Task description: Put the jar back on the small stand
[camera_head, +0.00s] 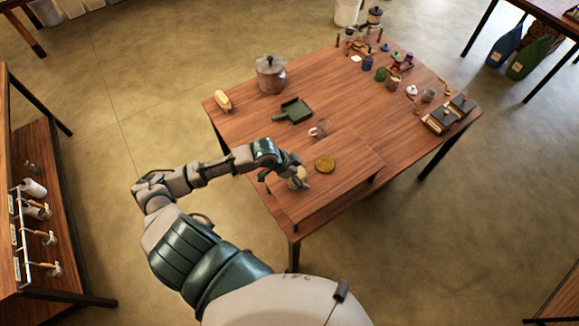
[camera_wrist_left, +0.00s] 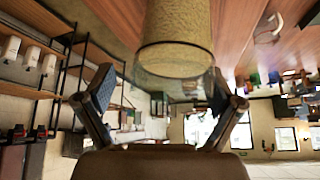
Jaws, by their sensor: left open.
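My left gripper (camera_head: 294,179) reaches over the front left of the low wooden stand (camera_head: 345,178) on the table. Its fingers are open; they show at either side in the left wrist view (camera_wrist_left: 161,88). A clear glass jar with yellowish grainy contents (camera_wrist_left: 177,35) is ahead of the fingers, roughly between them, and seems upright on the wood. Contact with the fingers is not clear. My right gripper is out of view.
A clear glass (camera_head: 320,128) stands behind the low stand. A dark green dustpan-like tray (camera_head: 294,110), a lidded pot (camera_head: 270,74) and a yellow object (camera_head: 223,101) are farther back. Small items crowd the table's right end. The wood right of the disc is clear.

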